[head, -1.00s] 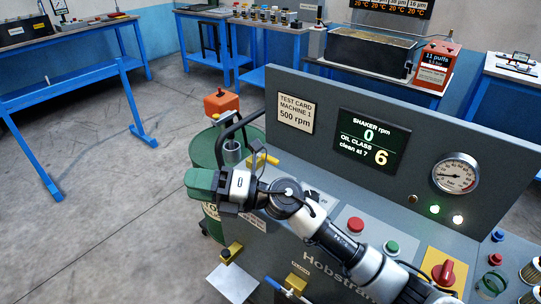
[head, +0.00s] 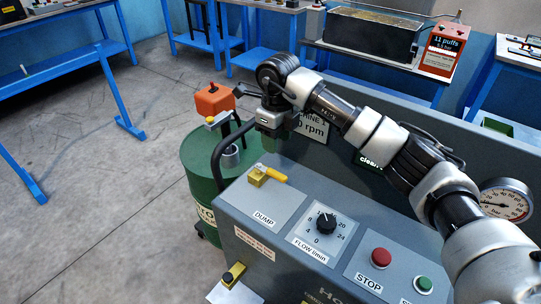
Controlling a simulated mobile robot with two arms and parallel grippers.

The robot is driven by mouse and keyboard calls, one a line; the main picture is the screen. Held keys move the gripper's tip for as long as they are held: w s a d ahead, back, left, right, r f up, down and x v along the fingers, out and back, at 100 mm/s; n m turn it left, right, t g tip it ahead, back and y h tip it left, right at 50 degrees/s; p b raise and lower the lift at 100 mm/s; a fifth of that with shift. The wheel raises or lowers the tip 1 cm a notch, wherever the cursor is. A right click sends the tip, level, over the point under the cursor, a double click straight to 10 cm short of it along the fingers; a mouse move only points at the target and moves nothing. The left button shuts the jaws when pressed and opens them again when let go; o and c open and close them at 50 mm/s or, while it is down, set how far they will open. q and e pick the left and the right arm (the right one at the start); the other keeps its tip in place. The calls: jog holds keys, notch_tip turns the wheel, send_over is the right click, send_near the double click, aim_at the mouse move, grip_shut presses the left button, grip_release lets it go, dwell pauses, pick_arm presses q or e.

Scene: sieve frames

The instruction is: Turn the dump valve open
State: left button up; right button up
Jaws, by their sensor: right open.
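The dump valve (head: 268,174) is a yellow lever on a brass-yellow body, on the sloped grey panel above the label DUMP. Its lever points to the right and slightly down in the picture. My right gripper (head: 268,124) is above and beyond the valve in the picture, near the test card sign, apart from the lever. It is open and I see nothing in it; its fingertips are hard to make out. My left gripper is not in view.
A flow knob (head: 326,223), a red STOP button (head: 380,258) and a green button (head: 423,284) sit right of the valve. A green drum (head: 203,170) with an orange box (head: 214,99) above stands at left. A black hose bends beside the panel.

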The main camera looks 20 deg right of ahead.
aim_at(277, 174)
jog(key=s+f, duration=0.1)
jog(key=f, duration=0.1)
jog(key=shift+s+f+p, duration=0.3)
jog(key=shift+s, duration=0.05)
notch_tip(277, 174, down, 3)
jog(key=shift+w+f, duration=0.1)
jog(key=shift+f, duration=0.05)
notch_tip(277, 174, down, 4)
jog(key=shift+w+r+p, duration=0.1)
jog(key=shift+p, duration=0.35)
jog(key=shift+c, duration=0.5)
jog(key=c, duration=0.5)
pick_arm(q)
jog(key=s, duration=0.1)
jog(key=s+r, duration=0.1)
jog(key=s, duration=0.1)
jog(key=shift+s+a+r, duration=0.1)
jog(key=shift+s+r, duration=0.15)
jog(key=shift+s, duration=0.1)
pick_arm(e)
grip_shut()
